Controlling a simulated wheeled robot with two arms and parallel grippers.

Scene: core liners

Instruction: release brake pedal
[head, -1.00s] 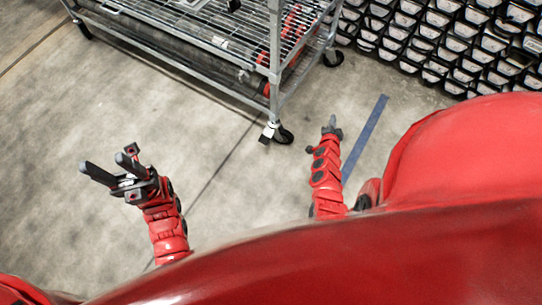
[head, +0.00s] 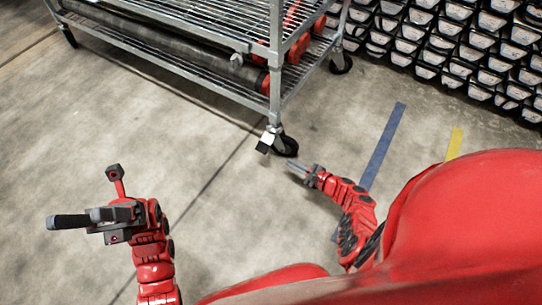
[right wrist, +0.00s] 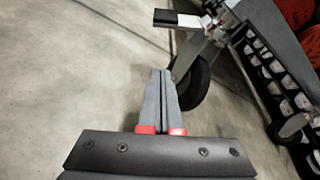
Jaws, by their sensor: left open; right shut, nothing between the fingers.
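The brake pedal (head: 265,143) is a small black and white tab on the near caster (head: 287,147) of the metal wire cart. In the right wrist view the pedal (right wrist: 178,19) sticks out to the left above the dark wheel (right wrist: 193,82). My right gripper (head: 291,167) is shut and empty, just below the caster in the head view. Its closed fingertips (right wrist: 160,74) point toward the wheel and sit below the pedal in the picture. I cannot tell whether they touch the wheel. My left gripper (head: 72,218) is open and empty over bare floor at the left.
The wire cart (head: 275,70) carries long dark tubes and red items on its lower shelf. Racks of black trays (head: 470,55) stand at the upper right. A blue floor strip (head: 385,146) and a yellow one (head: 455,143) lie at right. The concrete floor is otherwise clear.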

